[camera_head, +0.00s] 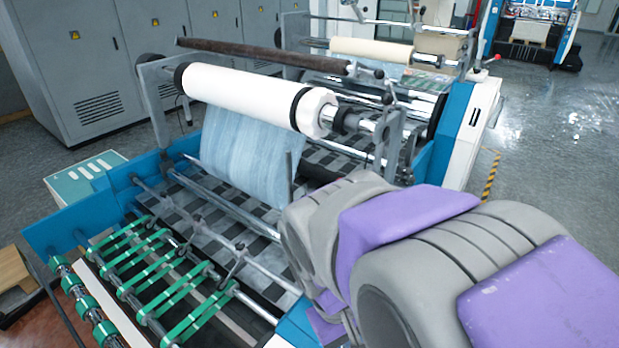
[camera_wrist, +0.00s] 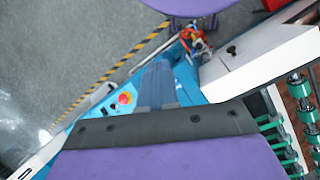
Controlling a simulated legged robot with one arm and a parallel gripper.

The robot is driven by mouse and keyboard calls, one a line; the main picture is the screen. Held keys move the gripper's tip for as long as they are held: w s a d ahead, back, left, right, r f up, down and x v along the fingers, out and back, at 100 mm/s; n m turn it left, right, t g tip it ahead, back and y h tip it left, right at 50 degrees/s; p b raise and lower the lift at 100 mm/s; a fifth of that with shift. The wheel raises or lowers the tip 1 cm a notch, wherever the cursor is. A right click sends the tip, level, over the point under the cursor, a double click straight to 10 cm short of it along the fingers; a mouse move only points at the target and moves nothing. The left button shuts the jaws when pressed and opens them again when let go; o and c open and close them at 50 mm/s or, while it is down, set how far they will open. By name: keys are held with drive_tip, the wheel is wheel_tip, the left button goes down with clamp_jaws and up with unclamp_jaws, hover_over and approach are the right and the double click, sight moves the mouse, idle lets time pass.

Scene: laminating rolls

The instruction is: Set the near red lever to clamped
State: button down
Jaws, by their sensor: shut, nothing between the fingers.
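In the wrist view, an orange-red part (camera_wrist: 194,38) sits at the corner of the blue machine side. It is small and unclear, and I cannot tell whether it is the near red lever or how it is set. A red round button (camera_wrist: 124,98) shows on the blue panel. My gripper (camera_wrist: 160,126) fills the bottom of the wrist view, its dark edge in front of the blue panel. It is shut and holds nothing. In the head view my arm covers the machine's near right side, and I cannot make out the near lever or my gripper there.
The laminating machine carries a white roll (camera_head: 250,97) with blue film (camera_head: 245,155) below it. Green belts (camera_head: 165,280) lie at the front left. Grey cabinets (camera_head: 90,60) stand behind. Open grey floor (camera_head: 560,150) lies right of the machine, with yellow-black tape (camera_head: 491,176).

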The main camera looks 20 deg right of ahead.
drive_tip(key=w+d+r+n+h+p, duration=0.1)
drive_tip(key=w+d+h, duration=0.3)
drive_tip(key=w, duration=0.6)
drive_tip(key=w+d+r+h+p, duration=0.1)
drive_tip(key=w+d+r+h, duration=0.1)
drive_tip(key=w+d, duration=0.6)
drive_tip(key=w+a+f+h+p, duration=0.1)
drive_tip(key=w+a+h, duration=0.15)
drive_tip(key=w, duration=0.85)
drive_tip(key=w+a+f+h+p, duration=0.15)
drive_tip(key=w+h, duration=0.25)
drive_tip(key=w, duration=0.6)
drive_tip(key=w+a+f+t+h+p, duration=0.1)
drive_tip(key=w+a+f+t+h, duration=0.1)
drive_tip(key=w+a, duration=0.5)
drive_tip(key=shift+a+f+h, duration=0.15)
drive_tip(key=shift+f+h, duration=0.35)
drive_tip(key=shift+h, duration=0.75)
drive_tip(key=shift+a, duration=0.15)
